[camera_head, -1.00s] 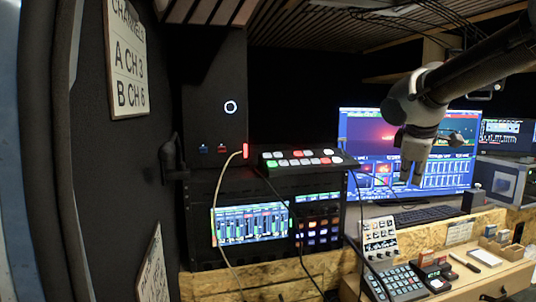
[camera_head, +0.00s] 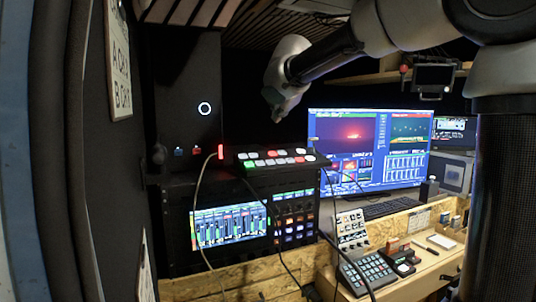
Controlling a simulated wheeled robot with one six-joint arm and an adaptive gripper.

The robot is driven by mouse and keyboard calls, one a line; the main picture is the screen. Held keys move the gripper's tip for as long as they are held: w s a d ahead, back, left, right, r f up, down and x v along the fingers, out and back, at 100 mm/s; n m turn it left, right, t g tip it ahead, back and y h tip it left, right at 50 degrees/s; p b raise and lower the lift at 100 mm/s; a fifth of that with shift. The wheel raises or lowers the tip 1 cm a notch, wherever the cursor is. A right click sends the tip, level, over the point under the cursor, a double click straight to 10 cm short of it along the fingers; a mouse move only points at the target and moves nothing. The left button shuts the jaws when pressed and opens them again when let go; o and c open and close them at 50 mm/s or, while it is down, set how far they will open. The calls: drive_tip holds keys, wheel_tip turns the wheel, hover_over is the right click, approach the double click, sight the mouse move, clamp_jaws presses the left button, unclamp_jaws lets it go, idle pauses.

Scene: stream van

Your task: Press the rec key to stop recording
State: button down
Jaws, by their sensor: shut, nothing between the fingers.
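A black switcher panel (camera_head: 276,168) sits on top of the equipment rack in the middle, with two rows of lit keys in white, red and green. The lettering is too small to read, so I cannot tell which key is the rec key. My gripper (camera_head: 278,117) is shut and empty. It points down and appears above the panel in the picture, apart from the keys. A second keypad (camera_head: 368,270) with rows of pale keys lies on the wooden desk at the lower right.
A large monitor (camera_head: 370,150) stands right of the panel. The rack has a mixer screen (camera_head: 230,225). A grey control surface (camera_head: 351,229) stands on the desk. Cables hang in front of the rack. A small camera-like screen (camera_head: 434,77) is at the upper right.

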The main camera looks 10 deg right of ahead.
drive_tip(key=shift+f, duration=0.15)
hover_over(277, 156)
drive_tip(key=shift+s+d+f, duration=0.1)
drive_tip(key=shift+f, duration=4.1)
drive_tip(key=shift+f, duration=0.1)
drive_tip(key=shift+f, duration=0.3)
drive_tip(key=shift+w+f, duration=0.2)
drive_tip(key=shift+f, duration=0.15)
drive_tip(key=shift+s+r, duration=0.2)
drive_tip(key=shift+r, duration=0.6)
drive_tip(key=shift+s+d+r, duration=0.1)
drive_tip(key=shift+s+r, duration=0.1)
drive_tip(key=shift+r, duration=0.6)
drive_tip(key=shift+s+a+r, duration=0.1)
drive_tip(key=shift+s+r, duration=0.1)
drive_tip(key=shift+r, duration=0.65)
drive_tip(key=shift+s+d+r, duration=0.1)
drive_tip(key=shift+s+r, duration=0.1)
drive_tip(key=shift+r, duration=0.6)
